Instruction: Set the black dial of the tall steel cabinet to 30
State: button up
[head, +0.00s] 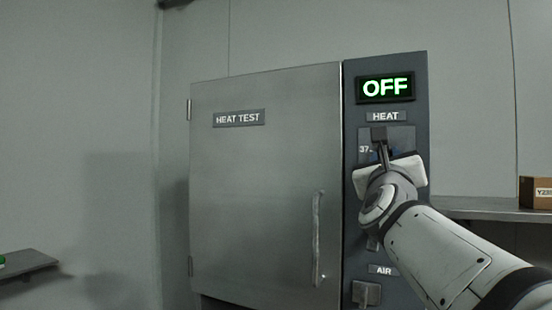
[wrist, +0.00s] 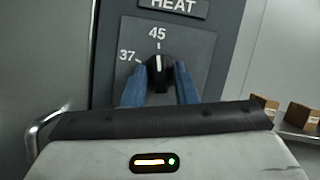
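The tall steel cabinet (head: 265,190) stands ahead with its door shut. Its black dial (wrist: 160,75) sits on a grey plate under the HEAT label. The dial's white mark points up at 45, with 37 printed to its left. No 30 shows in either view. My gripper (wrist: 161,70) has its two blue fingers on either side of the dial, very close to it. I cannot tell whether they touch it. In the head view my gripper (head: 381,145) hides most of the dial and its scale.
A green OFF display (head: 385,88) is above the HEAT label (head: 386,116). Below are the AIR label (head: 383,269) and another control (head: 366,293). The door handle (head: 318,238) stands out left of the panel. A shelf with a box (head: 536,192) is at right.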

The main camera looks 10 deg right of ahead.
grip_shut()
jog(key=shift+a, duration=0.1)
